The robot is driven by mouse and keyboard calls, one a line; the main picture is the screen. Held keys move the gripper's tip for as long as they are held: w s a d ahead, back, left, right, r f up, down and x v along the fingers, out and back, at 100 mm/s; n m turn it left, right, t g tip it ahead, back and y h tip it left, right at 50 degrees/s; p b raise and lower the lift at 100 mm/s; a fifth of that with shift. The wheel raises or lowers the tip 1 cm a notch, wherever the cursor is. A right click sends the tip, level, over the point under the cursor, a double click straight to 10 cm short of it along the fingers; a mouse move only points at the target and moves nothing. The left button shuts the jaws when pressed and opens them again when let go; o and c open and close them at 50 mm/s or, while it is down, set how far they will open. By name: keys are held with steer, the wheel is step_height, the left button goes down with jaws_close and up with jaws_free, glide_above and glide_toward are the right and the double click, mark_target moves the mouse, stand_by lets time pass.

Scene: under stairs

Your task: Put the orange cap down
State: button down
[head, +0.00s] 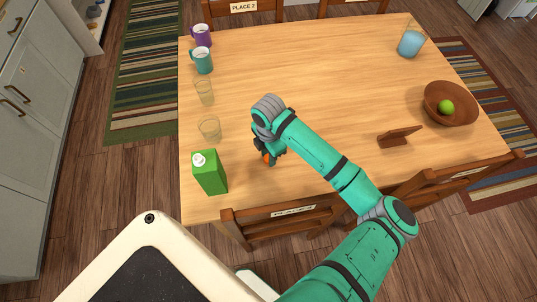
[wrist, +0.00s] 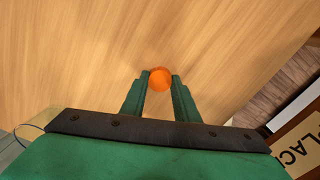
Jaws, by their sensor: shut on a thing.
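The orange cap (wrist: 160,79) is a small round orange thing between the fingertips of my gripper (wrist: 160,84) in the wrist view. My gripper is shut on it. In the head view the cap (head: 267,157) shows as a small orange patch below my gripper (head: 269,156), over the front part of the wooden table (head: 310,70). My wrist hides part of it. I cannot tell whether the cap touches the table top.
A green carton (head: 210,173) and a clear glass (head: 209,130) stand left of my gripper. Another glass (head: 204,92), a teal mug (head: 202,60) and a purple mug (head: 202,36) line the left edge. A brown bowl (head: 435,110) stands right. The table's middle is clear.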

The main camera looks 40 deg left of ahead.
steer(key=c, duration=1.4)
jaws_free()
step_height(320, 180, up, 12)
steer(key=shift+r, duration=0.1)
